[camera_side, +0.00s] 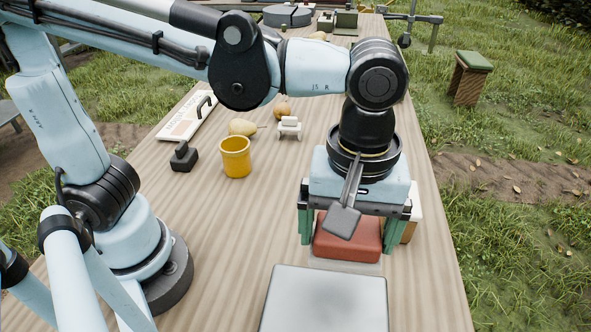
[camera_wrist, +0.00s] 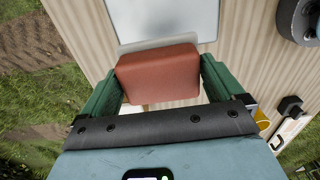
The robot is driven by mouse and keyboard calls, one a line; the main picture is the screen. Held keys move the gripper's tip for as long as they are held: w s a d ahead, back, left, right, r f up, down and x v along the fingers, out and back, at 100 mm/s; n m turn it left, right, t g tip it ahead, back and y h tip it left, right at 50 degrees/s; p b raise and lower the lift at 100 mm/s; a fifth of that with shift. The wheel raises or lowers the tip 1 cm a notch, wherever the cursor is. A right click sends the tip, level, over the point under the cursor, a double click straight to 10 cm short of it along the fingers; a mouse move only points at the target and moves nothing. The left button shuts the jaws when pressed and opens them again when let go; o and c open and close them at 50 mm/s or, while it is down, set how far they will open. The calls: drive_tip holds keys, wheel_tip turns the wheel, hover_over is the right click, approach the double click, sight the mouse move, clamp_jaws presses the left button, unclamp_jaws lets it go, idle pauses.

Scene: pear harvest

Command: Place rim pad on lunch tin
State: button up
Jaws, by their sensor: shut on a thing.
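A reddish-brown block with rounded edges (camera_side: 347,240), which looks like the rim pad, is between the green fingers of my gripper (camera_side: 354,228). My gripper is shut on its two sides, and the block also shows in the wrist view (camera_wrist: 158,77). A flat silver-grey slab (camera_side: 325,300), which looks like the lunch tin, lies in front of the block at the near end of the table. It also shows in the wrist view (camera_wrist: 165,18). A thin pale strip (camera_side: 343,264) shows at the block's lower edge, near the tin. I cannot tell the block's height above the table.
A yellow cup (camera_side: 236,157), a black block with a handle (camera_side: 183,157), a pear (camera_side: 242,127) and a small white stand (camera_side: 289,127) are on the wooden table (camera_side: 230,215) to the left. A pale wooden piece (camera_side: 410,222) is just behind my gripper's right finger.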

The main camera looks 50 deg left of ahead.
sight(327, 306)
drive_tip(key=shift+s+d+f, duration=0.3)
drive_tip(key=shift+s+f, duration=0.35)
drive_tip(key=shift+f, duration=0.6)
drive_tip(key=shift+s+d+f, duration=0.35)
drive_tip(key=shift+s+f, duration=0.25)
drive_tip(key=shift+f, duration=0.65)
drive_tip(key=shift+s+d+f, duration=0.3)
drive_tip(key=shift+s+f, duration=0.35)
drive_tip(key=shift+f, duration=0.6)
drive_tip(key=shift+f, duration=0.1)
drive_tip(key=o, duration=0.7)
